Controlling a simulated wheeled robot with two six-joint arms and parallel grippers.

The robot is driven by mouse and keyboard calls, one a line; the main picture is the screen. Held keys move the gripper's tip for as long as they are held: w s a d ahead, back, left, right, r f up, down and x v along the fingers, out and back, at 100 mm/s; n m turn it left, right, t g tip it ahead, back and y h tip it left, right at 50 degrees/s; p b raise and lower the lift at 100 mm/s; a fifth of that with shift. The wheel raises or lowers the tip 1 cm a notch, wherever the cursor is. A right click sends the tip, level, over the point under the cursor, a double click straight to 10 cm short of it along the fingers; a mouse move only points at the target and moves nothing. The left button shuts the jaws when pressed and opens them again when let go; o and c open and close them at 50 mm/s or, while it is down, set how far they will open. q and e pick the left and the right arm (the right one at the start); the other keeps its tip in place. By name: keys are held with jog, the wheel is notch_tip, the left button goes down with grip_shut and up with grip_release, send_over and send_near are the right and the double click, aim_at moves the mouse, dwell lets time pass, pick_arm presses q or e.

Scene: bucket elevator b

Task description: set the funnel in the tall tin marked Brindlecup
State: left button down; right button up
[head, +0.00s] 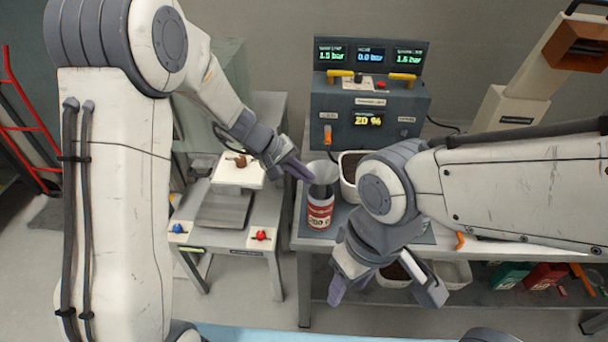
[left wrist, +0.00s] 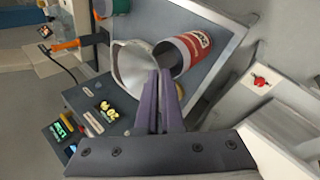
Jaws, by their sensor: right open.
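The grey metal funnel (head: 323,171) is at the upper end of a red-and-white tin (head: 320,213) near the bench's left edge. The tin's label is too small to read in full. My left gripper (head: 302,172) is at the funnel's left side. In the left wrist view its fingers (left wrist: 159,78) are close together at the rim of the funnel (left wrist: 128,70), seemingly pinching it. The tin (left wrist: 190,48) stands upright beside the funnel's mouth there, its dark opening partly showing. I cannot tell whether the spout is inside. My right gripper (head: 386,288) is open and empty, in front of the bench.
A white tub (head: 348,190) with dark contents stands right of the tin. A grey control box (head: 368,115) with lit displays stands behind. A low stand (head: 205,240) with blue and red knobs is at left. Tubs and coloured boxes (head: 545,276) fill the lower shelf.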

pick_arm(q)
jog(key=shift+f+b, duration=2.55)
jog(key=c, duration=1)
grip_release()
jog(key=shift+r, duration=0.15)
notch_tip(320, 180, up, 8)
jog(key=p, duration=0.5)
jog(key=shift+p, duration=0.4)
